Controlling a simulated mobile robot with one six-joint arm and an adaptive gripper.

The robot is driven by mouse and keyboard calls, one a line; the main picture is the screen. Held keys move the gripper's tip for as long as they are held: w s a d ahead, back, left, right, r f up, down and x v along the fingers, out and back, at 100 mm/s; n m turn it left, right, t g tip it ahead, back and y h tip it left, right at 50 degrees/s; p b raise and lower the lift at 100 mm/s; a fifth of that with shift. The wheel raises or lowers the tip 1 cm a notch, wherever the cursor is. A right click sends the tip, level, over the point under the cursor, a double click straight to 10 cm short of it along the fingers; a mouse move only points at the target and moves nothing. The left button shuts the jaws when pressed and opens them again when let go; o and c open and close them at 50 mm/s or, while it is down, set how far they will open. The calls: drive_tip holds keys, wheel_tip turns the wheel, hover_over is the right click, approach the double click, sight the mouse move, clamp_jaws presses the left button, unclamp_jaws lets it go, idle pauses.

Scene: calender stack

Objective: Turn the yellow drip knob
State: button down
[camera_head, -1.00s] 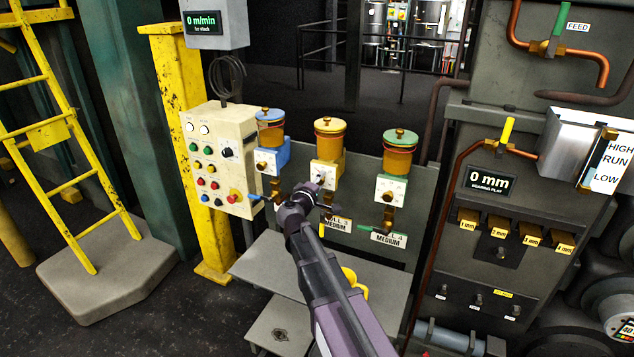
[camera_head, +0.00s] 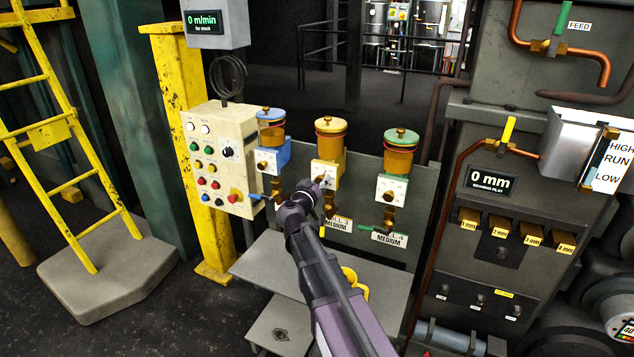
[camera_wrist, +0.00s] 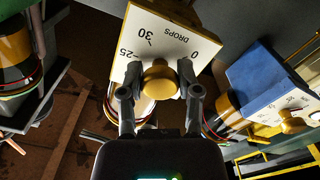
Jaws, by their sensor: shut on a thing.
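The yellow oiler (camera_head: 330,143) is the middle of three on the grey panel, with a white dial plate (camera_head: 327,171) on its front. My gripper (camera_head: 319,186) reaches up to this plate from below. In the wrist view the round yellow drip knob (camera_wrist: 160,79) sits between my two fingertips, which are shut on its sides. The white plate (camera_wrist: 165,35) behind it reads DROPS, with 0, 25 and 30 visible. In the head view my gripper largely hides the knob, and no pointer mark on it can be made out.
A blue oiler (camera_head: 272,130) stands close on the left and a green-lidded one (camera_head: 400,150) on the right. The control box (camera_head: 218,160) is further left. A grey shelf (camera_head: 375,280) lies below my arm. Brass outlets and pipes hang under the oilers.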

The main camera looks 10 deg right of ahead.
drive_tip(key=m, duration=0.7)
drive_tip(key=shift+w+a, duration=0.1)
drive_tip(key=shift+a, duration=0.05)
drive_tip(key=m, duration=0.7)
idle(0.4)
drive_tip(key=shift+c, duration=1.5)
unclamp_jaws()
drive_tip(key=v, duration=1.2)
